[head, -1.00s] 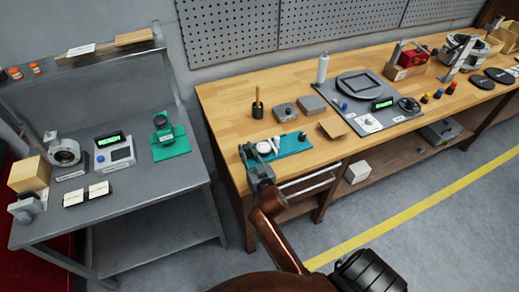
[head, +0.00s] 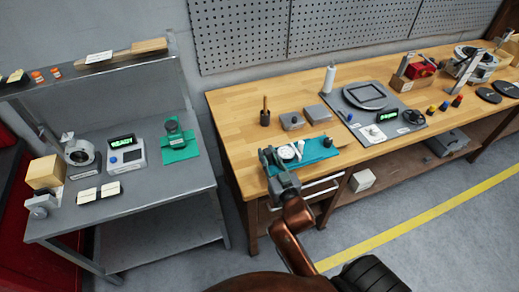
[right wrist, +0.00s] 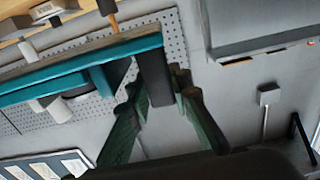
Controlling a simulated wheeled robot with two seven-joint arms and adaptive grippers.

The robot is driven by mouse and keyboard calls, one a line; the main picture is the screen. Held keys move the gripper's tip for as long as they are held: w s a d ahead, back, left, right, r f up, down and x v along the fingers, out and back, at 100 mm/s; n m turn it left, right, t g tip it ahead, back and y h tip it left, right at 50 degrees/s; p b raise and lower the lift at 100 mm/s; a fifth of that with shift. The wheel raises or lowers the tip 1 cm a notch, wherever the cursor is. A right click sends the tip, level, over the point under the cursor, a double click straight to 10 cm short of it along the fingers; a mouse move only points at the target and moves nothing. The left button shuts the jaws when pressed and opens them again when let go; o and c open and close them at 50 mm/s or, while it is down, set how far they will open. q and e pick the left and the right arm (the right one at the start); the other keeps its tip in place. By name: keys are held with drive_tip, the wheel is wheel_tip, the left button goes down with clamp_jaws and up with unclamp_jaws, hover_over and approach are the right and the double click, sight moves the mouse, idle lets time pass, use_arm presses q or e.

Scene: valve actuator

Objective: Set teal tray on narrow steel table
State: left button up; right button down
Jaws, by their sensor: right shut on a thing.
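The teal tray (head: 319,153) is over the front left part of the wooden bench, with small white parts on it. My right gripper (head: 272,160) is at its left end. In the right wrist view the gripper (right wrist: 160,95) is shut around a dark upright piece at the end of the tray (right wrist: 60,82). The gap between tray and bench top cannot be judged. The narrow steel table (head: 140,205) stands to the left, apart from the tray. My left gripper is not in view.
On the steel table are a green mat with a dark device (head: 178,150), a meter box (head: 126,153), a ring-shaped part (head: 79,151) and a cardboard box (head: 46,172). Its front right top is bare. A dark cup (head: 265,116) and grey boxes (head: 292,121) stand behind the tray.

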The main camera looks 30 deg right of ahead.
sight(272, 153)
drive_tip(key=s, duration=0.1)
drive_tip(key=s+r, duration=0.2)
drive_tip(key=s, duration=0.1)
drive_tip(key=s+a+f+n+y, duration=0.1)
drive_tip(key=a+f+n+y, duration=0.25)
drive_tip(key=a, duration=1.35)
drive_tip(key=s+f, duration=0.4)
drive_tip(key=f, duration=0.2)
drive_tip(key=shift+s+f+m+t+y, duration=0.15)
drive_tip(key=shift+s+m+t+y, duration=0.2)
drive_tip(key=shift+y, duration=0.1)
drive_tip(key=shift+a, duration=0.1)
